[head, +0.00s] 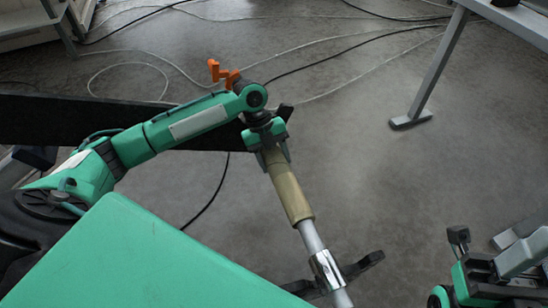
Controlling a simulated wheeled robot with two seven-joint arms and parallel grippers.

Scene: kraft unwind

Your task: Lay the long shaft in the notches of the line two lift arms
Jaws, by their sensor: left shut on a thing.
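The long shaft (311,238) runs at a slant from the middle of the head view down to the bottom edge. It has a tan sleeve (287,188) at its upper end and a shiny collar (326,270) lower down. My left gripper (272,153) is shut on the shaft's upper end, above the tan sleeve. The shaft's lower end is cut off by the frame. A black bar (75,122), possibly a lift arm, passes behind my left arm, and an orange piece (222,73) shows near its right end. No notch shows clearly.
A dark hooked piece (363,266) lies beside the shiny collar; contact is unclear. A grey table leg (438,70) is at right. Cables cross the floor.

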